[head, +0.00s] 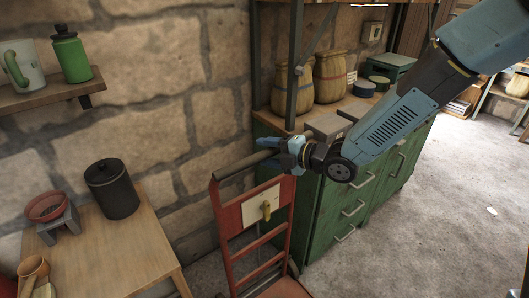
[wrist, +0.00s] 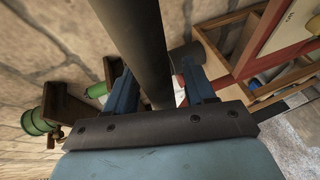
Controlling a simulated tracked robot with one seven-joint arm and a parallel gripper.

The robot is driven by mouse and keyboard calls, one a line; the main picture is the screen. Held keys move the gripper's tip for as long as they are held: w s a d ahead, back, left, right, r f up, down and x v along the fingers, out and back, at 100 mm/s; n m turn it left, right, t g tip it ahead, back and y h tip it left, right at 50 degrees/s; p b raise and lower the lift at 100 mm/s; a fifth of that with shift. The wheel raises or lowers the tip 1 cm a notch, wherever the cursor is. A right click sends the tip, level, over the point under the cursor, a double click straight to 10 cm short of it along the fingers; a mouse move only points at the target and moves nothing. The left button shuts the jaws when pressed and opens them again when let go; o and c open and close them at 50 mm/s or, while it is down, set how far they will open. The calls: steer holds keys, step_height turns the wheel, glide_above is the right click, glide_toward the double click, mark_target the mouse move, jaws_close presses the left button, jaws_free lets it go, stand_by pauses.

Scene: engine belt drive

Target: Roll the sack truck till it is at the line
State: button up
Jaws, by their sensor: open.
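The red sack truck (head: 224,232) stands upright by the stone wall, left of the green cabinet. Its dark round handle bar (head: 238,168) runs across the top, and a cream panel with a small green piece sits on its frame. My gripper (head: 284,152) is at the right part of the handle bar, with its jaws open. In the wrist view the bar (wrist: 140,40) passes between the two blue fingers, with gaps beside it. The red frame (wrist: 285,32) shows there at upper right. The truck's lower part is cut off or hidden. No floor line shows in either view.
The green cabinet (head: 330,208) with jars on top stands close to the truck's right. A wooden table (head: 140,240) with a black canister (head: 111,188) stands at left, below a wall shelf (head: 50,92). Grey floor (head: 440,215) lies open at right.

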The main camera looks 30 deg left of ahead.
steer(key=shift+a+f, duration=0.15)
steer(key=shift+a, duration=0.45)
steer(key=shift+c, duration=0.4)
steer(key=shift+d, duration=0.1)
jaws_close()
steer(key=shift+s, duration=0.1)
